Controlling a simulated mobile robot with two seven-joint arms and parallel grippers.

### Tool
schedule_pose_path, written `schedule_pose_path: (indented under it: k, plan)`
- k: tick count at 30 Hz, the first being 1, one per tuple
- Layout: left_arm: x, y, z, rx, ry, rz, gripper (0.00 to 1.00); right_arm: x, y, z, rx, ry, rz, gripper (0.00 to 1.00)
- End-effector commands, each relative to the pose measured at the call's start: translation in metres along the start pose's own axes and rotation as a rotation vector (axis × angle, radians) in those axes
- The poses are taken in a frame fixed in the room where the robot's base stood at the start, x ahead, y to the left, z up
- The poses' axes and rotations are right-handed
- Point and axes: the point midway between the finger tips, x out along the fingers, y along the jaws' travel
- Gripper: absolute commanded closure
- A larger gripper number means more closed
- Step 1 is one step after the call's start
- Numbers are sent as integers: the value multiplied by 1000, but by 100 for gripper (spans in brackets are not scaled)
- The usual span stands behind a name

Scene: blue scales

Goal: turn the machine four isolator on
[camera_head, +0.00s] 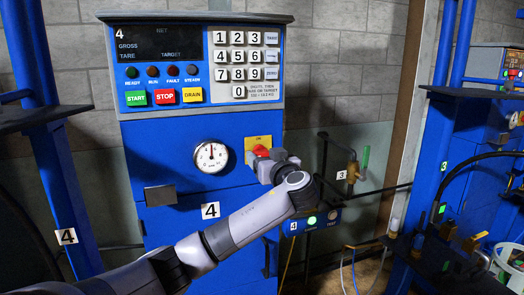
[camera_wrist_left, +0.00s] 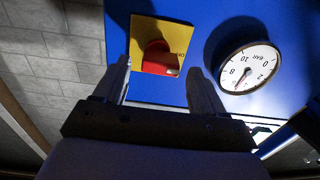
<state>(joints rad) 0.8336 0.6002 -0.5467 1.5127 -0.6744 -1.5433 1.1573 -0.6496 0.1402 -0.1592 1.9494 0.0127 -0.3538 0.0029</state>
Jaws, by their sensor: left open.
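The isolator is a red rotary knob (camera_head: 261,151) on a yellow plate (camera_head: 250,142), on the blue front of the machine labelled 4. In the left wrist view the red knob (camera_wrist_left: 158,60) shows in front of the yellow plate (camera_wrist_left: 180,35), which bears partly hidden lettering. My left gripper (camera_head: 267,165) is at the knob and partly covers it in the head view. In the left wrist view its fingers (camera_wrist_left: 159,67) are open, one on each side of the knob. I cannot tell whether they touch it. My right gripper is not in view.
A round white gauge (camera_head: 211,157) sits left of the isolator. Above are a keypad (camera_head: 245,62), a dark display (camera_head: 154,44) and START, STOP and DRAIN buttons (camera_head: 165,96). A small box with a lit green lamp (camera_head: 312,221) is below right. Another blue machine stands at right.

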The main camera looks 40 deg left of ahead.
Motion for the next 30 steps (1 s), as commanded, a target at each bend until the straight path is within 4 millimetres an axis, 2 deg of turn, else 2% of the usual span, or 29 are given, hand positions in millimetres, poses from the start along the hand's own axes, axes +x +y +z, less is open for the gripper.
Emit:
schedule_pose_path:
  k: [3, 7, 18, 23, 30]
  plan:
    - [16, 0, -2, 2, 0, -2, 30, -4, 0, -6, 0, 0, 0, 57]
    - [27, 0, -1, 1, -1, -1, 30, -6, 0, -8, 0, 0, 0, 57]
    - [31, 0, 1, 0, -1, 2, 30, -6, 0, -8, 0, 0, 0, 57]
    - [31, 0, 1, 1, -2, 2, 81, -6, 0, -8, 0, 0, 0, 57]
    - [31, 0, 1, 10, -2, 2, 81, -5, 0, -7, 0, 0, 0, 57]
